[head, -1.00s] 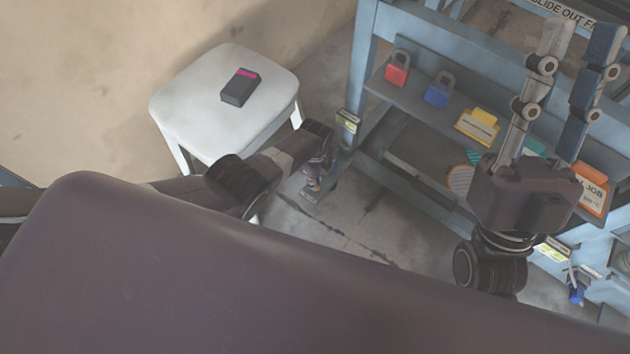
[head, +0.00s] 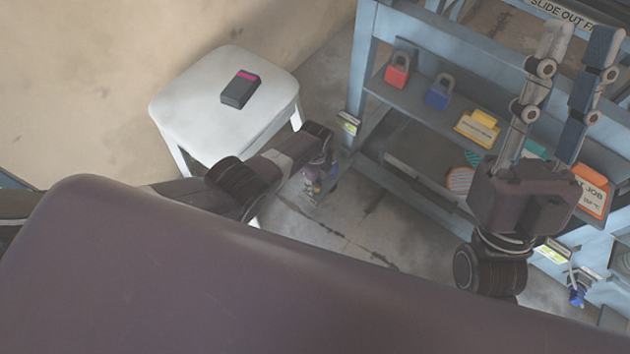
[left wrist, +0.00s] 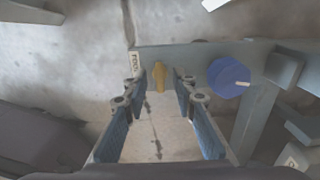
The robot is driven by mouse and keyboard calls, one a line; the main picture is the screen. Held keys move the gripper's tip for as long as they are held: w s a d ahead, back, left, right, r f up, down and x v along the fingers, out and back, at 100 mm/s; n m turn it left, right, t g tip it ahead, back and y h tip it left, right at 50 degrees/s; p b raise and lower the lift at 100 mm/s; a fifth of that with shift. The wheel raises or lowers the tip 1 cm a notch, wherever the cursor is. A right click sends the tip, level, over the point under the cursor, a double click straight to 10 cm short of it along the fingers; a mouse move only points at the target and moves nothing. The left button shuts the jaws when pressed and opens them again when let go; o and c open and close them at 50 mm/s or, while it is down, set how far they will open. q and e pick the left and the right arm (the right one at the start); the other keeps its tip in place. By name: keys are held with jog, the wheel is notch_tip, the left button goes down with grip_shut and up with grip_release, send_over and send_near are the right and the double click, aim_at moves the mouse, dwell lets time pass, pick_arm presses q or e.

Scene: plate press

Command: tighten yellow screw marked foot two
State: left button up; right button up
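The yellow screw (left wrist: 159,72) shows in the left wrist view at the edge of a blue-grey frame part, beside a small label (left wrist: 135,65) that seems to read FOOT; its number is not legible. My left gripper (left wrist: 160,84) is open, with one finger on each side of the screw and a visible gap to both. In the head view my left gripper (head: 318,182) hangs low beside the near corner leg of the blue frame, and the screw cannot be made out. My right gripper (head: 578,65) is raised in front of the frame, fingers apart and empty.
A blue round knob (left wrist: 228,76) sits right of the screw. A white stool (head: 190,100) with a dark box (head: 240,88) stands left. The frame's shelf holds a red padlock (head: 397,70), a blue padlock (head: 439,90) and a yellow tag (head: 477,128).

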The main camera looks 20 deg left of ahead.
pick_arm(q)
jog(key=shift+r, duration=0.1)
jog(key=shift+w+r, duration=0.1)
jog(key=shift+r, duration=0.6)
notch_tip(320, 180, up, 10)
jog(key=shift+r, duration=0.2)
dwell(0.4)
